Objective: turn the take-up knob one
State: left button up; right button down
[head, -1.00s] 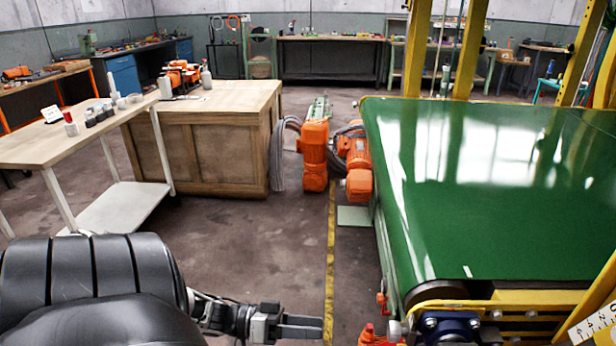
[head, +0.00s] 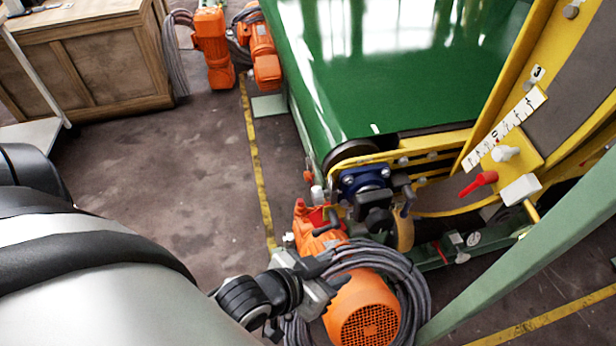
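A black knob-like part (head: 376,208) sits in front of the blue bearing block (head: 362,181) at the near corner of the green belt conveyor. I cannot tell for certain whether it is take-up knob one. My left gripper (head: 328,270) is below and left of it, apart from it, over the orange motor and the coiled cable. Its dark fingers blend into the cable behind, so their opening is unclear. I see nothing held in it. My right gripper is not in view.
An orange motor (head: 364,309) with a coiled grey cable (head: 408,285) stands under the conveyor corner. A red lever (head: 478,183) and a white knob (head: 504,153) stick out from the yellow frame. A green beam (head: 530,240) crosses at right. The floor at left is clear.

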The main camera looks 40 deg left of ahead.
aim_at(318, 195)
jog(key=k, duration=1.3)
jog(key=u, duration=0.75)
jog(key=i, duration=1.2)
jog(key=z, duration=0.3)
